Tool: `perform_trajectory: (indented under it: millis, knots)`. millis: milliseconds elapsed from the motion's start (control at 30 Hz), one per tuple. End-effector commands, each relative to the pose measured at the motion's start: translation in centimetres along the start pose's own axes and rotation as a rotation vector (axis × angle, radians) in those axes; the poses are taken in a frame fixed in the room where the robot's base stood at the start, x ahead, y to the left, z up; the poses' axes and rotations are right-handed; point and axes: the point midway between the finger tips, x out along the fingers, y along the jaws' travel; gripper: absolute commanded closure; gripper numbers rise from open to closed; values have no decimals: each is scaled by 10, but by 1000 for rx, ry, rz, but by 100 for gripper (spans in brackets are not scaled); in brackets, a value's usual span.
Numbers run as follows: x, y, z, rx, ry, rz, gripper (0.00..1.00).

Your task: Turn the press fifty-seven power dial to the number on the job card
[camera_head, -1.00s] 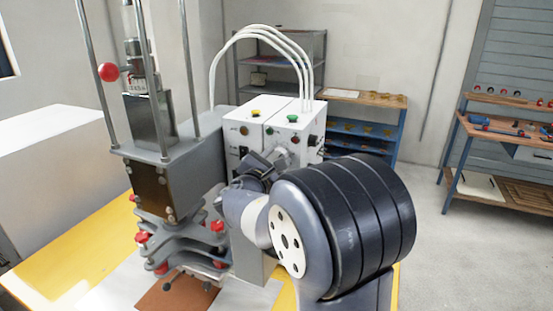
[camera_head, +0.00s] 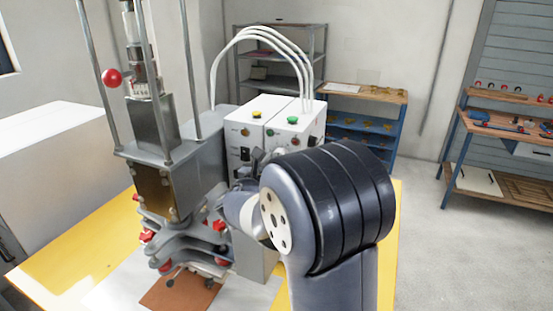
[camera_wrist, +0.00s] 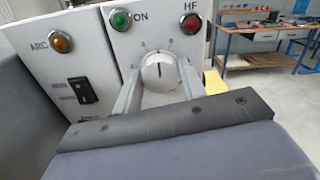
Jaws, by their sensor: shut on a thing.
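The power dial (camera_wrist: 160,72) is a round pale knob with a dark pointer line on the front of the white control box (camera_wrist: 150,22). In the wrist view its line points about straight up. Small marks surround it, too small to read. My gripper (camera_wrist: 160,84) is shut on the dial, one finger on each side. In the head view my arm hides the dial and most of the gripper. The press (camera_head: 160,190) stands left of the box (camera_head: 295,130). I cannot make out a job card in either view.
Beside the dial are a green light (camera_wrist: 121,20), a red HF light (camera_wrist: 191,24), an amber ARC light (camera_wrist: 61,42) and a black rocker switch (camera_wrist: 83,90). White cables (camera_head: 262,32) arch above the box. Workbenches (camera_head: 505,125) stand at the back right.

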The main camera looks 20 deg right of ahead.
Motion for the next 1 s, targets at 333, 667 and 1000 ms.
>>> perform_trajectory:
  millis: [333,667,1000]
  knots:
    - [0,0,0,-16,0,0,84]
    - [0,0,0,-15,0,0,47]
    - [-1,0,0,-15,0,0,40]
